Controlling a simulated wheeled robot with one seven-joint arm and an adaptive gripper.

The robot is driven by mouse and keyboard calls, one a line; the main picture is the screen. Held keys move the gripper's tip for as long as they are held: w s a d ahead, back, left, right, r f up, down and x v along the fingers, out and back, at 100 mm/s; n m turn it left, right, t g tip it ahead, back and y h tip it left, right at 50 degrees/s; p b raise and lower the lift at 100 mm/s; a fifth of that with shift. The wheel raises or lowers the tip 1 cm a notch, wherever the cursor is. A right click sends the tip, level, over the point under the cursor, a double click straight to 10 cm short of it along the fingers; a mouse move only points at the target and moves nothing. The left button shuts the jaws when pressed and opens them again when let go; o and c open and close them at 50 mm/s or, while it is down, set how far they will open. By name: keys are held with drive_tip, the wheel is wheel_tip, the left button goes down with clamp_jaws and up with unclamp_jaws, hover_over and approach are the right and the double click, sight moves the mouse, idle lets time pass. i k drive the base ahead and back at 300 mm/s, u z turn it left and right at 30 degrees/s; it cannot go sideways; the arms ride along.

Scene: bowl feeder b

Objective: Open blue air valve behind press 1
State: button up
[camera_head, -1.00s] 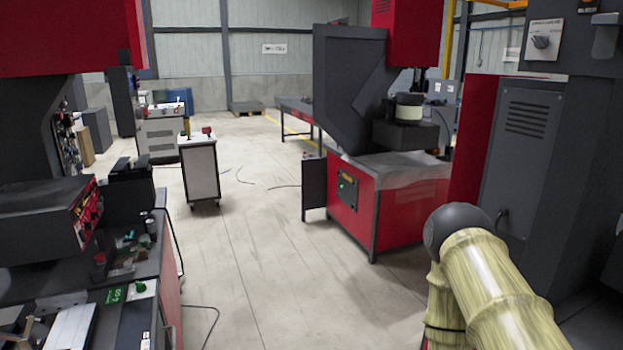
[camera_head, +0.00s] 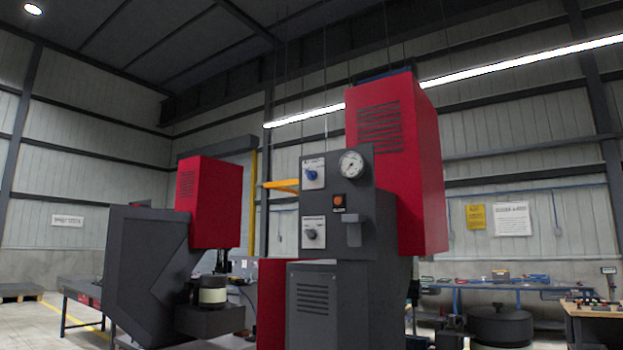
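A blue rotary knob (camera_head: 312,174) sits on a white plate, high on the dark grey control panel (camera_head: 356,190) of a red and grey press (camera_head: 395,150). The plate's lettering is too small to read, and I cannot tell whether this knob is the air valve. A grey knob (camera_head: 313,234) sits on a second white plate below it. I cannot tell which press is press 1. The space behind the presses is mostly hidden. My gripper is not in view.
A round gauge (camera_head: 351,163) and an orange button (camera_head: 339,200) are on the same panel. A second red and grey press (camera_head: 160,250) stands to the left. A blue workbench (camera_head: 500,284) runs along the back wall at right. The near floor is out of view.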

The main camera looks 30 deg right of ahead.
sight(312, 175)
drive_tip(key=k, duration=0.6)
drive_tip(key=z, duration=0.5)
drive_tip(key=i, duration=1.1)
drive_tip(key=u, duration=0.5)
